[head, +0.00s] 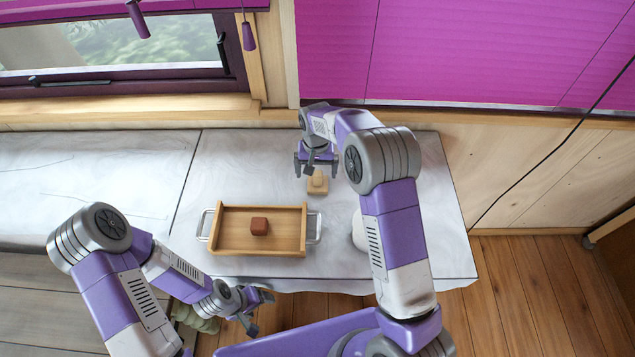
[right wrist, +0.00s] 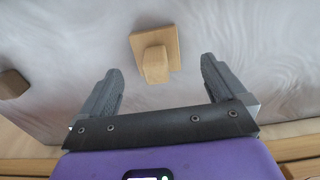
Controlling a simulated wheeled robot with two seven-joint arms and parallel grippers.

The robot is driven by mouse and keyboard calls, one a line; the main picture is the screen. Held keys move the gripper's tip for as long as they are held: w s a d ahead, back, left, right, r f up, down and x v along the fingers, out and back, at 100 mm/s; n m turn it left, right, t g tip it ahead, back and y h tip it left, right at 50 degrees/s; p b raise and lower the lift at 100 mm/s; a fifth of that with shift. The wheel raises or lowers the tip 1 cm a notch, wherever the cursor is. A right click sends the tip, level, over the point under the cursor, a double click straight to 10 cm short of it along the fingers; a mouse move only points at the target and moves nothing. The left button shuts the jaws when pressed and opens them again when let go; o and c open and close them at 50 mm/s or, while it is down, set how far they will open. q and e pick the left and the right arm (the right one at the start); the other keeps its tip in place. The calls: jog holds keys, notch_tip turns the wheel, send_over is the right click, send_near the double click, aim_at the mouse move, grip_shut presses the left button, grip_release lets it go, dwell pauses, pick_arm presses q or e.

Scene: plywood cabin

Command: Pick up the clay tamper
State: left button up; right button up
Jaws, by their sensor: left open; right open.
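The clay tamper appears to be the pale wooden block with a raised grip (head: 317,182) on the white-grey work surface, right of the tray. In the right wrist view the tamper (right wrist: 140,42) lies just beyond and between the fingertips, with its grip toward me. My right gripper (head: 317,163) is open and empty, close to the tamper at its far side in the head view. In the right wrist view the right gripper (right wrist: 160,68) shows a clear gap on both sides of the tamper's grip. My left gripper (head: 262,312) is open and empty near the front edge.
A white rounded object (head: 359,232) is partly hidden by my right arm. A brown object (right wrist: 12,84) shows at the wrist view's left edge. The left surface is clear.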

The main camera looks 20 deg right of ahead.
aim_at(318, 180)
jog(key=f, duration=0.5)
jog(key=shift+s+d+f, duration=0.1)
jog(key=shift+d, duration=0.1)
jog(key=c, duration=1.2)
notch_tip(318, 180, up, 10)
jog(key=shift+r, duration=0.1)
